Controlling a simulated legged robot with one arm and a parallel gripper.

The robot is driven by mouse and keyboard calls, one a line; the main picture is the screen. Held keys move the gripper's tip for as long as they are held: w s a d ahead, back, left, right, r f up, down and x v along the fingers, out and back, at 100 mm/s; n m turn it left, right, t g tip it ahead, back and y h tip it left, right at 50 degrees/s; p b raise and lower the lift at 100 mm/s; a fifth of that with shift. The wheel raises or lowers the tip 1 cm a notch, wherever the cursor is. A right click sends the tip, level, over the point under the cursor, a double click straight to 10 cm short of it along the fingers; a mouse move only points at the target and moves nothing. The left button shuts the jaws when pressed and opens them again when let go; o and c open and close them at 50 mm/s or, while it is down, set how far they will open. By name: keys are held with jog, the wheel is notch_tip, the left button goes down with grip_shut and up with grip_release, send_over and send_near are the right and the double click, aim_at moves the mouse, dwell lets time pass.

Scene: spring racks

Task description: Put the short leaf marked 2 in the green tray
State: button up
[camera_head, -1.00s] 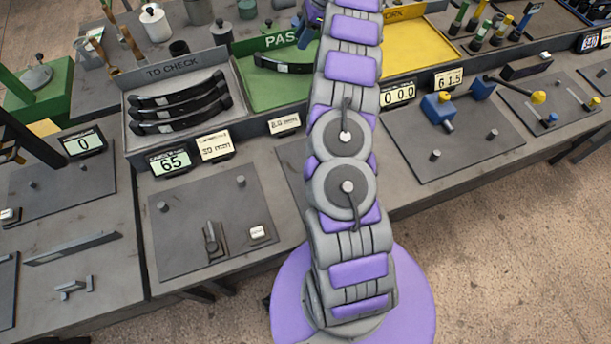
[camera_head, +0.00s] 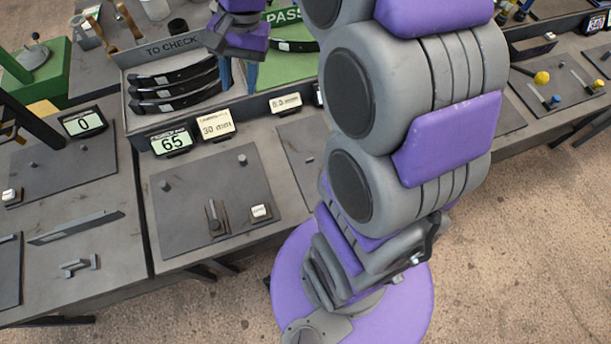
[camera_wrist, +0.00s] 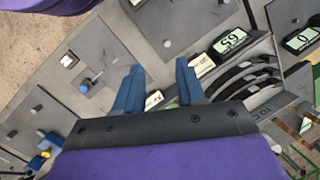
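Three dark curved leaves lie stacked in a row in the grey tray marked TO CHECK (camera_head: 172,47): a far one (camera_head: 172,77), a middle one (camera_head: 174,90) and a near one (camera_head: 178,102). Their small pale labels are too small to read, so I cannot tell which is marked 2. The leaves also show in the wrist view (camera_wrist: 245,78). The green tray (camera_head: 285,70), marked PASS, is right of it and holds a dark leaf (camera_head: 302,46), partly hidden by my arm. My gripper (camera_wrist: 158,85) is open and empty, above the border between the two trays.
A display reading 65 (camera_head: 171,142) and a 30 mm card (camera_head: 215,125) stand in front of the grey tray. A dark plate with pegs (camera_head: 200,190) lies nearer. Cups and tools stand behind the trays. My arm hides much of the right bench.

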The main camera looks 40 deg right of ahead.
jog(key=s+a+f+n+h, duration=0.1)
jog(key=s+f+n, duration=0.2)
jog(key=s, duration=0.9)
jog(key=s+f+n+g+h, duration=0.1)
jog(key=s+f+n, duration=0.2)
jog(key=s, duration=0.9)
jog(key=shift+a+n+h, duration=0.35)
jog(key=shift+n+h, duration=0.05)
jog(key=shift+n, duration=0.6)
